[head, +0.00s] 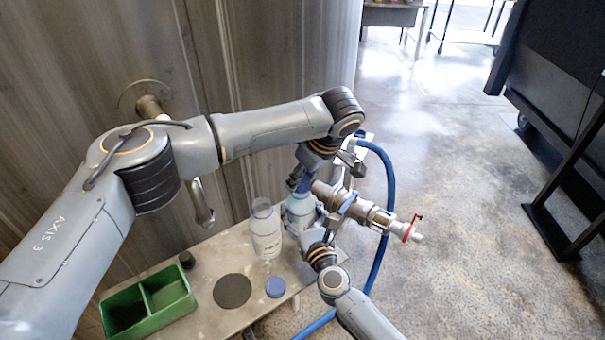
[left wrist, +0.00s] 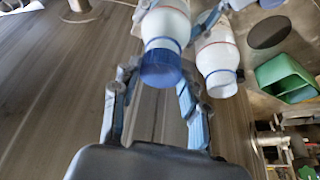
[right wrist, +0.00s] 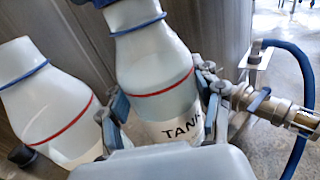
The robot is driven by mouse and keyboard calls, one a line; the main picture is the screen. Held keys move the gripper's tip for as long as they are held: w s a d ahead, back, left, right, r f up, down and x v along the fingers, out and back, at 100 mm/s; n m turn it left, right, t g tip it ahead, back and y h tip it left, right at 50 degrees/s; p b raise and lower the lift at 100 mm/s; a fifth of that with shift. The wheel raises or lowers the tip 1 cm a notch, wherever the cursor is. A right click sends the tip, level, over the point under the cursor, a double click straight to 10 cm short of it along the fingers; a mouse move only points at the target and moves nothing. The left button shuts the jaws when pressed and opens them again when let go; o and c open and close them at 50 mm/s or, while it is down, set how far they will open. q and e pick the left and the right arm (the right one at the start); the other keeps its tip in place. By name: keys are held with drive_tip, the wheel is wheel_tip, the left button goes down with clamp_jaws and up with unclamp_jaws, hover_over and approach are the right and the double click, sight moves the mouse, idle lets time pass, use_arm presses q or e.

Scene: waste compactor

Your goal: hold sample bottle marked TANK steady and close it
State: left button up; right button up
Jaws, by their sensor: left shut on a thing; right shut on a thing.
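The TANK bottle (right wrist: 165,95) is white with a red line, and its lettering faces the right wrist camera. It stands on the bench in the head view (head: 299,213). My right gripper (right wrist: 163,98) is shut around its body. A blue cap (left wrist: 161,69) is at the bottle's mouth, below the blue neck ring in the left wrist view. My left gripper (left wrist: 153,82) is shut on this cap from above. I cannot tell whether the cap is fully seated.
A second white bottle (head: 265,232) stands uncapped close beside it. A loose blue cap (head: 275,287), a dark disc (head: 232,291) and a green divided tray (head: 148,304) are on the bench (head: 205,258). A metal valve (head: 365,211) and blue hose (head: 384,190) are close on the right.

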use_arm(q)
drive_tip(key=shift+f, duration=0.5)
idle(0.4)
drive_tip(key=o, duration=0.7)
drive_tip(key=shift+r, duration=2.2)
drive_tip(key=shift+w, duration=0.1)
drive_tip(key=shift+c, duration=0.5)
